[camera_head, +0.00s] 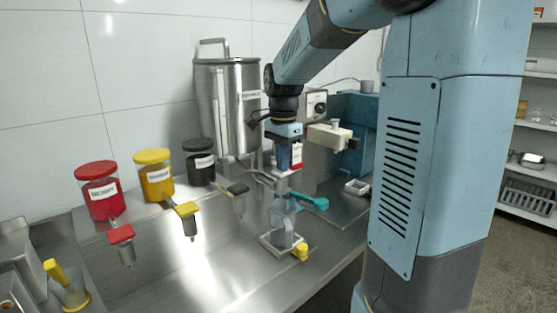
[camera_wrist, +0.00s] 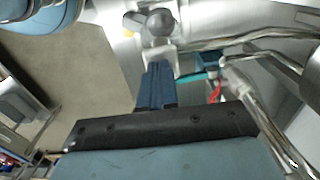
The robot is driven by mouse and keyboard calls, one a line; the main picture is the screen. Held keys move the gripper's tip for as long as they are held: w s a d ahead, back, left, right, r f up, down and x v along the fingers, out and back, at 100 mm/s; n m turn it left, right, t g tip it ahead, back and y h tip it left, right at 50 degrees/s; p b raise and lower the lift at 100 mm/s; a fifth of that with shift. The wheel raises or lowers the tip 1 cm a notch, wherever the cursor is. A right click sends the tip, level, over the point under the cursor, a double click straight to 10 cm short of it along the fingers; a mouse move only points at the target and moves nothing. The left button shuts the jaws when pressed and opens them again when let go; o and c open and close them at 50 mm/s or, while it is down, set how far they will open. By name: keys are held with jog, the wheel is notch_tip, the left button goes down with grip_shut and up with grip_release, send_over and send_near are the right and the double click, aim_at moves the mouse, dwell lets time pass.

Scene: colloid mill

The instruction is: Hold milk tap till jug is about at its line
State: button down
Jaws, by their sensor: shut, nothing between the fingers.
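A clear jug (camera_head: 283,222) stands on a white tray (camera_head: 268,243) at the front of the steel counter. Its line and fill level are too small to make out. A teal lever (camera_head: 310,201) sticks out to the right just behind the jug; it seems to be the tap handle, but its label cannot be read. A teal part also shows in the wrist view (camera_wrist: 192,77). My gripper (camera_head: 284,168) points down above and behind the jug, apart from it, with its blue fingers together and empty. In the wrist view its fingertips (camera_wrist: 158,66) are close together near pale metal fittings.
A tall steel urn (camera_head: 226,110) stands behind. Red (camera_head: 101,190), yellow (camera_head: 154,174) and black (camera_head: 199,161) lidded dispensers line the back left. A teal machine (camera_head: 356,128) stands at right. The counter (camera_head: 215,270) left of the jug is clear.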

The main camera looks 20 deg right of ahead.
jog(key=shift+s+f, duration=0.1)
jog(key=shift+f, duration=1)
dwell(6.9)
